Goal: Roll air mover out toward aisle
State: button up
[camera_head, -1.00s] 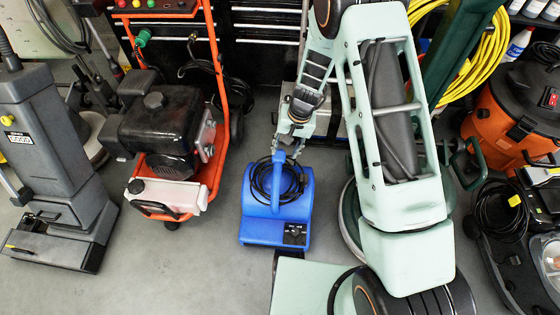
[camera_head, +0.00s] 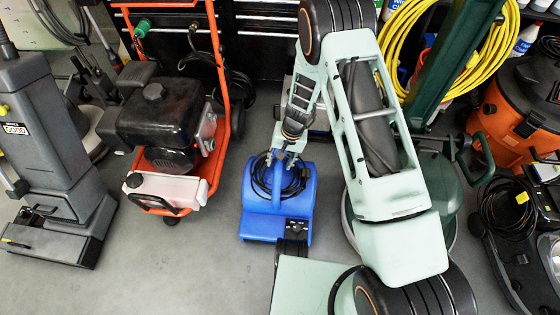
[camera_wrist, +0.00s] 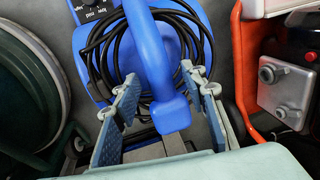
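The blue air mover (camera_head: 258,218) stands on the grey floor near the middle of the head view. A black cord is coiled around its blue top handle, and a dark control panel is on its near side. My gripper (camera_head: 278,160) is over its upper part. In the wrist view the blue handle (camera_wrist: 152,60) rises between the two fingers of my gripper (camera_wrist: 165,112). The fingers are spread, one on each side of the handle, with a gap to it on both sides. Parts of the cord loop pass behind the fingers.
An orange-framed machine with a black engine (camera_head: 158,115) stands left of the air mover. A grey upright machine (camera_head: 50,165) is farther left. A green round-based machine (camera_head: 435,190) is on the right, partly behind my arm. Floor (camera_head: 190,265) in front is clear.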

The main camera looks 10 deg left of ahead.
grip_shut()
dwell(0.4)
